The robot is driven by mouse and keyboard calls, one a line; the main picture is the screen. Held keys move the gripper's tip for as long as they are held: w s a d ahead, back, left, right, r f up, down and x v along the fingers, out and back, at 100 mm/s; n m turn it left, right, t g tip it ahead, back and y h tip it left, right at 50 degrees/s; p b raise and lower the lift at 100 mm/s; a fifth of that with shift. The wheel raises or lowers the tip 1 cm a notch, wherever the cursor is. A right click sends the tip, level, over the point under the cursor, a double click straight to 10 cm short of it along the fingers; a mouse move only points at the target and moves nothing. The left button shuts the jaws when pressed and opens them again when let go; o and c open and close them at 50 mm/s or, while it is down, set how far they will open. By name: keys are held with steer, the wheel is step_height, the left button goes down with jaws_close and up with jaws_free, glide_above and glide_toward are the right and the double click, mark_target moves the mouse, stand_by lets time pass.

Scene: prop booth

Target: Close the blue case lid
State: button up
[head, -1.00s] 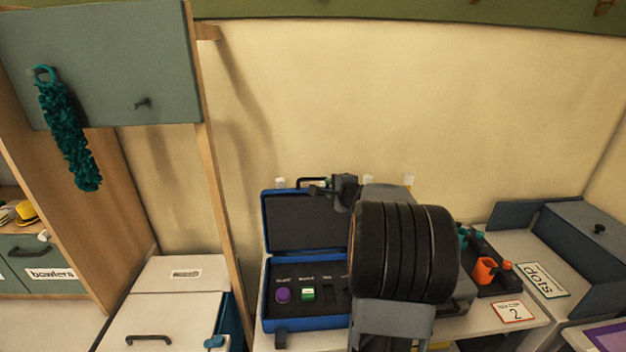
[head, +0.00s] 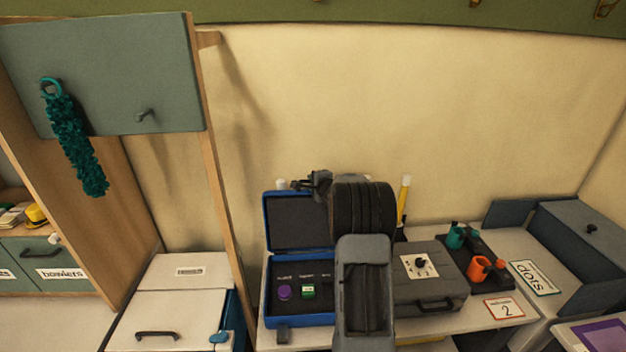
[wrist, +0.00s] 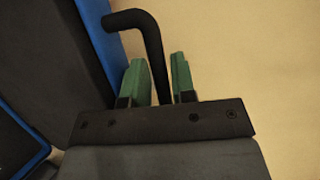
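The blue case (head: 300,322) stands on the white counter with its lid (head: 295,222) upright and open, showing dark foam inside. My gripper (head: 309,184) is at the top edge of the lid, towards its right end. In the wrist view my gripper (wrist: 160,82) has its two green fingers on either side of the lid's black bent handle (wrist: 150,38). A narrow gap shows between handle and right finger; the fingers look open around it. The blue edge of the lid (wrist: 98,35) is to the left. My arm hides the case's right part.
A purple piece (head: 284,292) and a green piece (head: 308,291) lie in the case. A closed grey case (head: 430,290) stands to its right, then a dark tray with an orange cup (head: 479,268) and a teal one. A wooden post (head: 228,200) rises at left.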

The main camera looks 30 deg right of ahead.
steer(key=shift+w+f, duration=0.1)
steer(key=shift+w, duration=0.1)
steer(key=shift+c, duration=0.4)
jaws_close()
